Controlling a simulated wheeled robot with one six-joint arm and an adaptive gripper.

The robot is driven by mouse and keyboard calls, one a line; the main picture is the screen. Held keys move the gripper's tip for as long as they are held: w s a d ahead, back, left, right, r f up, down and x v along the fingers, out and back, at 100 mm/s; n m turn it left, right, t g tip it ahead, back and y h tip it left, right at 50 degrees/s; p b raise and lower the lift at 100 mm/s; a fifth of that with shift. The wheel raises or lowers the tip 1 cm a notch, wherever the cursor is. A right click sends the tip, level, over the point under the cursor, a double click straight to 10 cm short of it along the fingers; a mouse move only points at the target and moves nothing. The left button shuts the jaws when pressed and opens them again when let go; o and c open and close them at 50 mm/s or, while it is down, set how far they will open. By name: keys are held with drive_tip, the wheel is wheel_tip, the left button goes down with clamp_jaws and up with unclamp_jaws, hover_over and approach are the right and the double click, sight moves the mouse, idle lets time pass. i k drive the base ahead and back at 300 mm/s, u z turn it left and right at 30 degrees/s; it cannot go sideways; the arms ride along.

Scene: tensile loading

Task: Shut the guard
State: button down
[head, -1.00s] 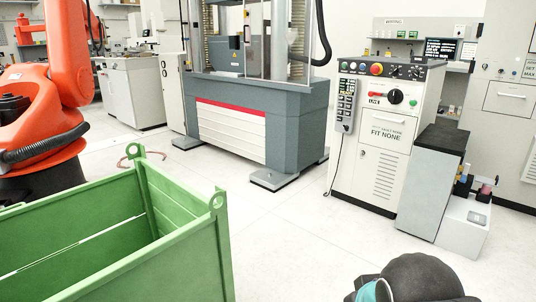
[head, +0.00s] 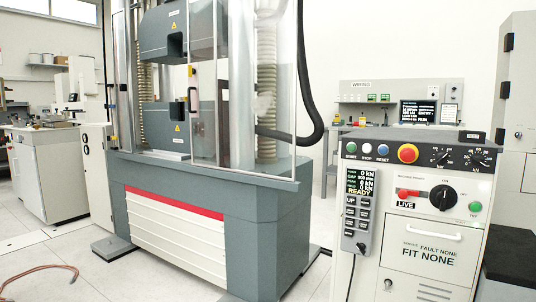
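The testing machine stands at the centre left, a tall frame on a grey base with a red stripe (head: 175,203). Its guard (head: 232,95) is a clear panel with a pale edge across the front. A dark upright handle (head: 193,98) sits near the panel's left edge. The panel covers the right part of the front. The part left of the handle, with the dark upper head (head: 165,40) and lower head (head: 163,127), looks uncovered, but the clear material makes this hard to tell. My gripper is not in view.
A control console (head: 425,190) stands to the right, with a grey pendant (head: 358,210) on its near left side. A dark hose (head: 313,90) hangs at the machine's right. An orange-brown cable (head: 45,272) lies on the floor at bottom left.

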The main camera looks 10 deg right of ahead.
sight(193, 98)
drive_tip(key=i, duration=1.75)
drive_tip(key=u, duration=1.65)
drive_tip(key=i, duration=2.05)
drive_tip(key=z, duration=3.8)
